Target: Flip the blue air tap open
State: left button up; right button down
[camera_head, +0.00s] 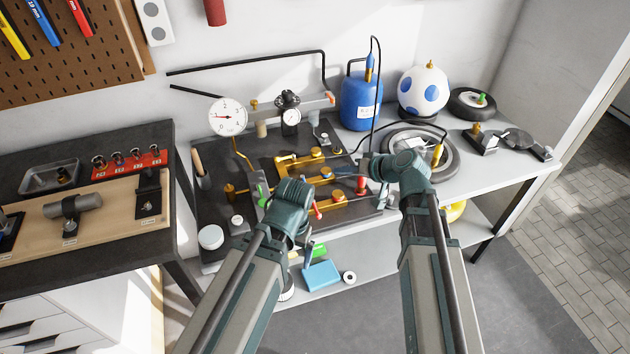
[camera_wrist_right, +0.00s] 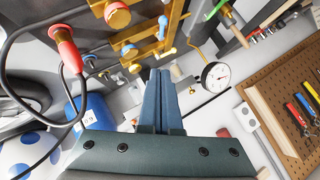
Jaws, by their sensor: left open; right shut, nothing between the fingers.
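The blue air tap is a small blue lever (camera_head: 316,173) on the brass pipework (camera_head: 288,163) in the middle of the bench. In the right wrist view a light blue lever (camera_wrist_right: 163,25) shows on the brass pipes, beyond my fingertips. My right gripper (camera_head: 368,162) is to the right of the blue lever, apart from it. Its two fingers (camera_wrist_right: 160,74) are shut together with nothing between them. My left gripper (camera_head: 290,190) is over the front left of the pipework. It is open, its fingers mostly hidden behind the wrist.
A pressure gauge (camera_head: 228,116) stands behind the pipes. A blue tank (camera_head: 361,102), a spotted ball (camera_head: 423,92) and a tyre (camera_head: 450,166) are to the right. Red-handled taps sit nearby.

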jog(key=b+x, duration=0.2)
jog(key=x, duration=0.2)
jog(key=b+x, duration=0.3)
jog(key=s+f+b+x, duration=0.1)
jog(key=b+x, duration=0.2)
jog(key=x, duration=0.1)
jog(key=shift+a+f, duration=0.25)
jog(key=shift+s+a+f+b, duration=0.15)
jog(key=shift+a+f+b, duration=0.4)
jog(key=shift+f+b, duration=0.1)
